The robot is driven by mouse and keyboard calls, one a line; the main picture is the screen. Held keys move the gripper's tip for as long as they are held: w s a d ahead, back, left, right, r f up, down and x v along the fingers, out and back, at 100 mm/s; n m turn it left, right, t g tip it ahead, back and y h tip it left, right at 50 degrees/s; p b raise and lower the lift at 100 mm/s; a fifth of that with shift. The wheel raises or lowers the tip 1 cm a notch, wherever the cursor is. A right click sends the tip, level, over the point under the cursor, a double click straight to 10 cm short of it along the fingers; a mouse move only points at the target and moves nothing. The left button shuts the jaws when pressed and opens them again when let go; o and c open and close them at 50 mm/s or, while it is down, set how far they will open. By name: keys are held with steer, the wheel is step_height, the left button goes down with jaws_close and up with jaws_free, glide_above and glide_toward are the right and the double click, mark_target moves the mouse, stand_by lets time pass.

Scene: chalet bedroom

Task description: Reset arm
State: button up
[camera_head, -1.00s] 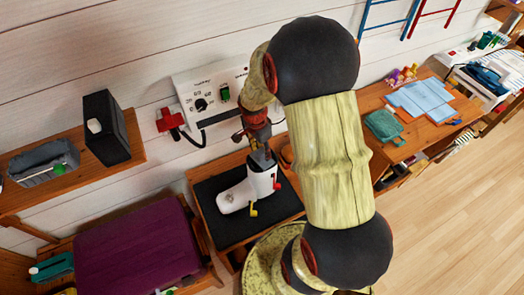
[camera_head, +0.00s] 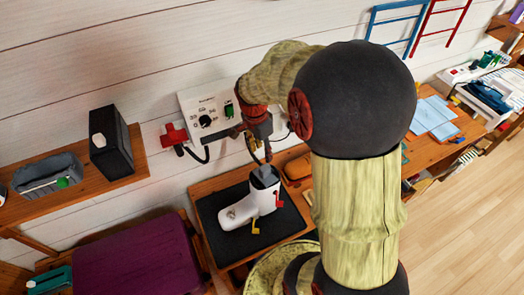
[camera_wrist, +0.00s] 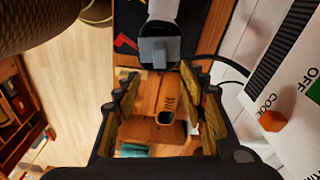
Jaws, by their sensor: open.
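My gripper (camera_head: 260,150) is open and empty in the head view, in front of the wall and just above a white device (camera_head: 240,212) with a grey top. In the wrist view my gripper's two fingers (camera_wrist: 160,92) are spread apart with nothing held between them. The grey block on the device (camera_wrist: 160,50) shows beyond the fingertips. The device has a red lever and a yellow lever and stands on a black mat (camera_head: 222,248). My arm hides part of the desk in the head view.
A control box (camera_head: 210,103) with a dial and green switch is on the wall close behind my gripper. A red plug (camera_head: 174,134) is beside it. A shelf with a black speaker (camera_head: 112,142) is at left.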

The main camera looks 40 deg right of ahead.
stand_by(0.3)
steer(key=s+a+r+n+t+b, duration=0.2)
steer(key=s+a+r+n+b, duration=0.2)
steer(key=a+n, duration=0.5)
steer(key=s+a+r+n+t+y+b, duration=0.1)
steer(key=s+a+r+n+t+b, duration=0.2)
steer(key=s+a+r+n, duration=0.3)
steer(key=s+a+n+b, duration=0.1)
steer(key=s+a+n, duration=0.1)
steer(key=a+n, duration=0.1)
steer(key=shift+s+a+t, duration=0.3)
steer(key=shift+s+a, duration=0.1)
steer(key=shift+a, duration=0.1)
steer(key=shift+c, duration=0.6)
stand_by(0.6)
